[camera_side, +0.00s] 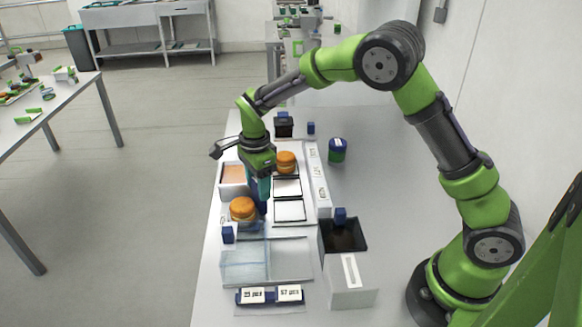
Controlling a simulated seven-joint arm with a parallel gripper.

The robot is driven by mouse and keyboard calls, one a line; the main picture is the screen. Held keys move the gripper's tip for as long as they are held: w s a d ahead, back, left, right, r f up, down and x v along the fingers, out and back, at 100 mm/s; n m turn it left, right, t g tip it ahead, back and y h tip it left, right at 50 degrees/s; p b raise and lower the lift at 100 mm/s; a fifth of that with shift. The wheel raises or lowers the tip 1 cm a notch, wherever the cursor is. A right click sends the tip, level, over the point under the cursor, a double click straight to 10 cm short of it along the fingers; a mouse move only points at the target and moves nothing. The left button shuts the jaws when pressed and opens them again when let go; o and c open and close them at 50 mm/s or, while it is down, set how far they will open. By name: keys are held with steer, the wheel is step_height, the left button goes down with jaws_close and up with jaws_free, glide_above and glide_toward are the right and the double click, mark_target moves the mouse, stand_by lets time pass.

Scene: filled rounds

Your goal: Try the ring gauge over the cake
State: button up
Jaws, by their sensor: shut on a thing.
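One round orange-brown cake (242,208) sits near the left edge of the work table. A second round cake (285,161) sits farther back, on a dark-edged square pad. My gripper (263,198) points down just right of the nearer cake. It is shut on a dark blue piece (263,209), low beside that cake. This piece may be part of the ring gauge, but its shape is mostly hidden and I cannot make out a ring. I cannot tell whether it touches the cake.
Two white square pads (289,210) lie right of my gripper. A clear-walled tray (290,262) is in front, with a label holder (270,296) before it. A black-topped box (344,235) stands to the right. A blue-and-green jar (337,150) stands farther back.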

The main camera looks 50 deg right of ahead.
steer(key=shift+r, duration=0.1)
steer(key=shift+r, duration=4.8)
steer(key=shift+d, duration=0.1)
